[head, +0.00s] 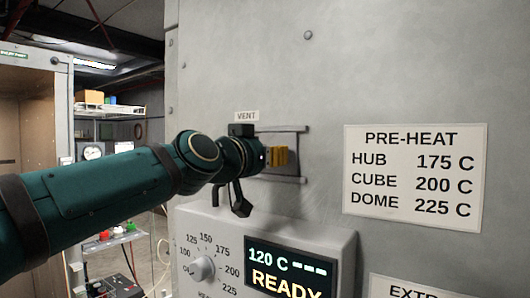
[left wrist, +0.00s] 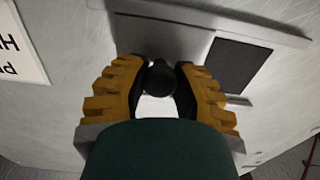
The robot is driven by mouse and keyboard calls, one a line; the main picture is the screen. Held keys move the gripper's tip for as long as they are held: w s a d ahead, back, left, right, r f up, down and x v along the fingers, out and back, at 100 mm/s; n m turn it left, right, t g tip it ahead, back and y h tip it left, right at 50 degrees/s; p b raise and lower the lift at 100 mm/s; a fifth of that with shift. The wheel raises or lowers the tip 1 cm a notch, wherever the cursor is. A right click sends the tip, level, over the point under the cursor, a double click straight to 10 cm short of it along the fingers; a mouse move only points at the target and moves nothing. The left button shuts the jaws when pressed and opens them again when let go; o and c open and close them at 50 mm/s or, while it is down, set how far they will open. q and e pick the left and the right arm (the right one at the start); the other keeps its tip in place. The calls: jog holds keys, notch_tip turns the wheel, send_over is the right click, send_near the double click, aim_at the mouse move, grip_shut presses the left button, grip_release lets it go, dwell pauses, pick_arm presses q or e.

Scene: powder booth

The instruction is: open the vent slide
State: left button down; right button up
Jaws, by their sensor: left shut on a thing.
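The vent slide's rails (head: 285,128) run across the grey booth wall, below the VENT label (head: 246,116). My left gripper (head: 280,157) reaches in from the left and is at the slide, between the upper and lower rails. In the left wrist view its yellow-padded fingers (left wrist: 160,82) are shut on a round black knob (left wrist: 160,76). A dark square patch (left wrist: 240,66) shows beside the knob, next to a rail (left wrist: 215,21); I cannot tell whether it is an opening. My arm and gripper hide much of the slide in the head view. My right gripper is not in view.
A control box (head: 330,242) with a dial and a lit display stands out from the wall below the slide. A pre-heat sign (head: 414,176) is on the wall to the right. Shelves (head: 110,112) stand at the far left. The wall above is clear.

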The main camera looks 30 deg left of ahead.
pick_arm(q)
jog(key=c, duration=0.7)
grip_release()
jog(key=shift+a, duration=0.1)
jog(key=shift+s, duration=0.1)
jog(key=s, duration=0.8)
jog(key=s+a, duration=0.1)
jog(key=s, duration=0.2)
jog(key=shift+s, duration=0.4)
